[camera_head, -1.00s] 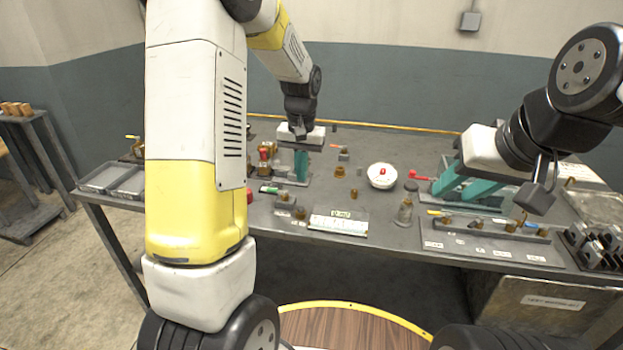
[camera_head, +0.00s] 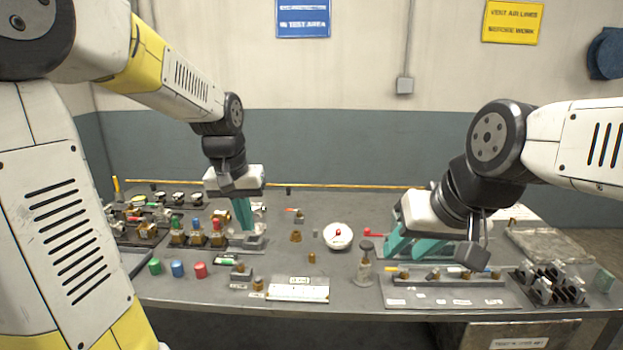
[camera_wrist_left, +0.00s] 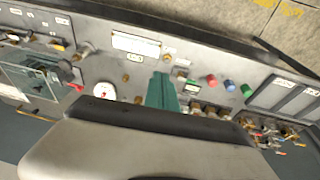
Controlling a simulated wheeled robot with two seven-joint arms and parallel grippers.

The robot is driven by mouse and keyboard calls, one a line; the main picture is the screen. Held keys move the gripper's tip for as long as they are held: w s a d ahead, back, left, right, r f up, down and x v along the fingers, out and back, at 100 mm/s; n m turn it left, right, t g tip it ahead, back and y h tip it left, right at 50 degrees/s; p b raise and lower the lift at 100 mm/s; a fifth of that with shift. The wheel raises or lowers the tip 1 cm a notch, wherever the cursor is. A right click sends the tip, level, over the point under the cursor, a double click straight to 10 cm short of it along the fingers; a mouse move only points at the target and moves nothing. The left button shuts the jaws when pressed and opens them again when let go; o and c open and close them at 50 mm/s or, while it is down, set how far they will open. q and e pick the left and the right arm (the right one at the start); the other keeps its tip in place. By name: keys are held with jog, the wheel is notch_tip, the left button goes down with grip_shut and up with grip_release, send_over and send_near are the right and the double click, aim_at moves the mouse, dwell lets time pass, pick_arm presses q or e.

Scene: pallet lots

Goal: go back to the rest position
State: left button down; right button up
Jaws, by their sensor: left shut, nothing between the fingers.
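My left gripper (camera_head: 240,228) hangs over the left-middle of the grey workbench (camera_head: 350,300), fingers pointing down. Its teal fingers are together with nothing between them; they also show closed in the left wrist view (camera_wrist_left: 162,92). My right gripper (camera_head: 415,250) is low over the right part of the bench, above the back of a labelled rack. Its teal fingers look spread apart, and I see nothing held between them. The wrist body partly hides them.
A white dial with a red centre (camera_head: 338,236) lies between the grippers. Green, blue and red caps (camera_head: 200,270) stand at the front left. Several valves (camera_head: 150,232) crowd the left side. A labelled rack (camera_head: 450,292) and dark fittings (camera_head: 552,285) are at the right.

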pick_arm(q)
jog(key=s+r+t, duration=0.1)
jog(key=s+r, duration=0.1)
jog(key=s, duration=0.6)
jog(key=s+d+r+t+h, duration=0.1)
jog(key=s+r+t, duration=0.1)
jog(key=s, duration=0.6)
jog(key=shift+d+r+t, duration=0.25)
jog(key=shift+t, duration=0.05)
dwell(1.0)
